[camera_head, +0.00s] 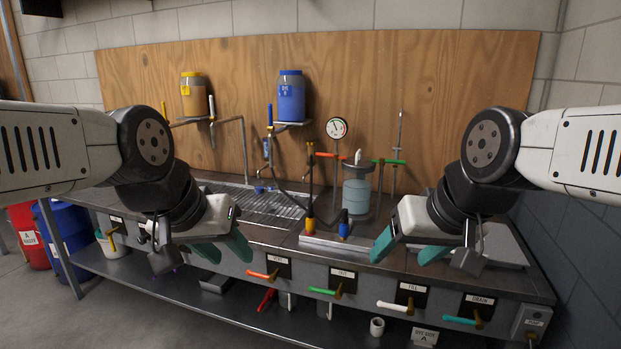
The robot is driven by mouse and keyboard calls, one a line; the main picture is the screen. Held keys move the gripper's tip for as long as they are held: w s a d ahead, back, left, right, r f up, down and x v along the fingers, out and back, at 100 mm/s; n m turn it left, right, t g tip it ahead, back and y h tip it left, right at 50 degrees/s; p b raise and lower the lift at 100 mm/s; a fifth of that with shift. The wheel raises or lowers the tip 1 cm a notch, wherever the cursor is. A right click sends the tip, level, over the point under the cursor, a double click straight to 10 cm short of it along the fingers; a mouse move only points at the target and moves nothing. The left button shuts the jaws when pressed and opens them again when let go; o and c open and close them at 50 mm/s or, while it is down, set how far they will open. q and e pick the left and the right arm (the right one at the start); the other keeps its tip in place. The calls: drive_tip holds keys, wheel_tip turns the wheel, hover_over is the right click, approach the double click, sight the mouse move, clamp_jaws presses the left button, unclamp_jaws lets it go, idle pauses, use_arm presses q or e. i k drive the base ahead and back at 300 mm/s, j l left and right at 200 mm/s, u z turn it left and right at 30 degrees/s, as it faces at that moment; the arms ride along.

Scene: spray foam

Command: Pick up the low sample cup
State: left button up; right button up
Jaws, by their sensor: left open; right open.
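A small white cup (377,327), which looks like the low sample cup, stands upright on the lower shelf, below the bench front and right of centre. My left gripper (222,254) is open and empty over the bench's front edge, well up and left of the cup. My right gripper (408,250) is open and empty over the bench top, above and slightly right of the cup. Neither gripper touches the cup. The cup's inside is too small to make out.
The bench front carries several coloured valve handles, including a white one (393,306) above the cup and a green one (323,291). A small sign (424,337) stands right of the cup. A glass vessel (357,195) stands on the bench between my grippers.

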sight(259, 188)
drive_tip(key=i+j+u, duration=0.15)
drive_tip(key=i+j, duration=0.25)
drive_tip(key=i+j+u, duration=0.15)
drive_tip(key=i+j, duration=0.2)
drive_tip(key=i, duration=0.2)
drive_tip(key=i+j+u, duration=0.2)
drive_tip(key=i, duration=0.35)
drive_tip(key=i+j+u, duration=0.15)
drive_tip(key=i+j, duration=0.2)
drive_tip(key=i, duration=0.15)
